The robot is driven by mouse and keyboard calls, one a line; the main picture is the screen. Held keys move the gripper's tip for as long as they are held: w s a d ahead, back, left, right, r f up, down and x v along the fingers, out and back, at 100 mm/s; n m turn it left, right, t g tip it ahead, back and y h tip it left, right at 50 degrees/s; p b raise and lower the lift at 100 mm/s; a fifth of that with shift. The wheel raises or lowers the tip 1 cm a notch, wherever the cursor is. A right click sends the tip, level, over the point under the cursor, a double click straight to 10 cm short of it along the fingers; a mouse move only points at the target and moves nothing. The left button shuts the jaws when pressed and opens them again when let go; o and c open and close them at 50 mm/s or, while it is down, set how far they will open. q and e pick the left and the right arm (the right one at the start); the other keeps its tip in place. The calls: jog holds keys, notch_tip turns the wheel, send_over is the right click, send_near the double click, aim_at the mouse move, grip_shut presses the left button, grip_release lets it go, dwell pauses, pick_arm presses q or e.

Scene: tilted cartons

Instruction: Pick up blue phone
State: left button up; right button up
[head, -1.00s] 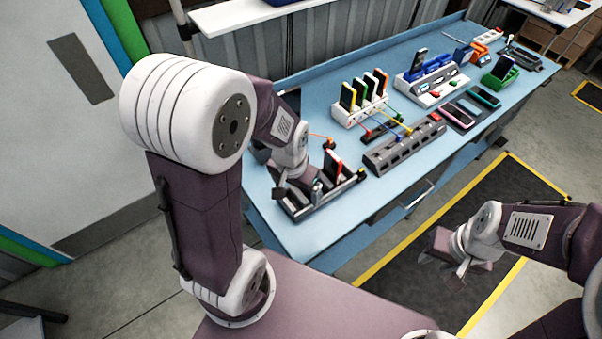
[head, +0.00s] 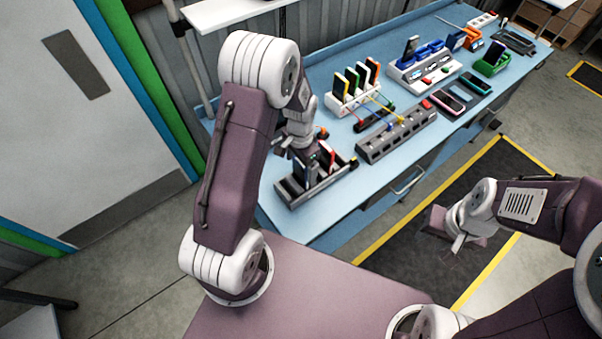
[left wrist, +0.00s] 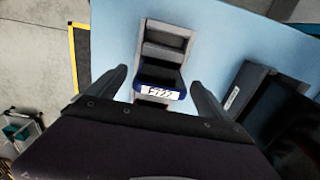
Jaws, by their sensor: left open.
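In the left wrist view, a blue phone (left wrist: 158,92) with a white label stands end-up in a slot of a grey rack. My left gripper (left wrist: 158,76) is open, with one finger on each side of the phone and visible gaps to it. In the head view, my left gripper (head: 308,158) is over the dark slotted rack (head: 290,192) at the near end of the blue table; the phone is mostly hidden there by the gripper. My right gripper (head: 455,236) hangs over the floor, away from the table; its jaws are too unclear to judge.
A red-edged phone (head: 331,152) stands in the same rack. Behind are a white stand (head: 340,108) with several phones, a grey multi-port hub (head: 385,143) and cables. Other chargers and phones fill the far end. The table's front strip is bare.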

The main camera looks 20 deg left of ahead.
aim_at(299, 173)
pick_arm(q)
jog(key=f, duration=0.2)
jog(key=f+p, duration=0.1)
jog(key=f, duration=0.1)
jog(key=shift+s+a, duration=0.15)
jog(key=shift+s, duration=0.05)
jog(key=shift+w+f, duration=0.1)
jog(key=shift+f, duration=0.3)
jog(key=c, duration=1.3)
jog(key=shift+c, duration=0.2)
jog(key=shift+r, duration=0.1)
jog(key=shift+r, duration=0.25)
notch_tip(299, 173, up, 9)
jog(key=shift+r+b, duration=0.2)
jog(key=shift+b, duration=0.55)
